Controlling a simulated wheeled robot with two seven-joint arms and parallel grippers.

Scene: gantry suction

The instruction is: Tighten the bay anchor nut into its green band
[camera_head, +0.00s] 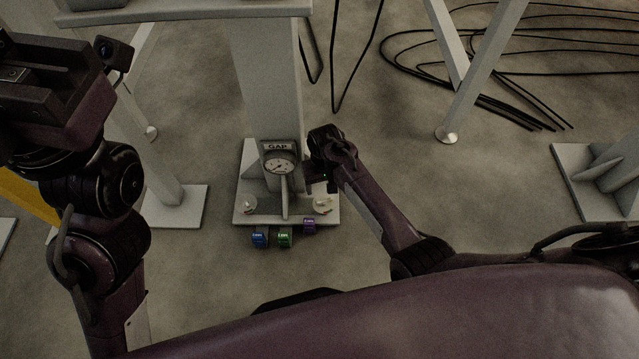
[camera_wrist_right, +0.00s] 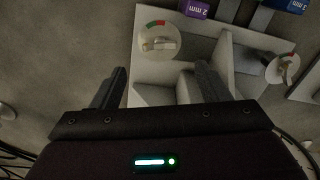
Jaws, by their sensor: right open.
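The bay anchor nut (camera_wrist_right: 157,43) is a small pale nut on a round white disc with a red and a green band, in the right wrist view. It appears to be the one at the right front of the base plate (camera_head: 323,203) in the head view. I cannot read its exact alignment. My right gripper (camera_wrist_right: 160,86) is open, with its two fingers apart and the nut beyond their tips; nothing is between them. In the head view the right gripper (camera_head: 318,176) is beside the post, behind that nut. My left gripper (camera_head: 45,85) is raised at upper left; its jaw opening is unclear.
A second nut (camera_wrist_right: 282,68) sits on the same base plate. A GAP gauge (camera_head: 279,164) is on the post (camera_head: 268,80). Blue (camera_head: 260,239), green (camera_head: 284,238) and purple (camera_head: 309,226) tags line the plate's front. Black cables (camera_head: 480,60) lie on the floor behind.

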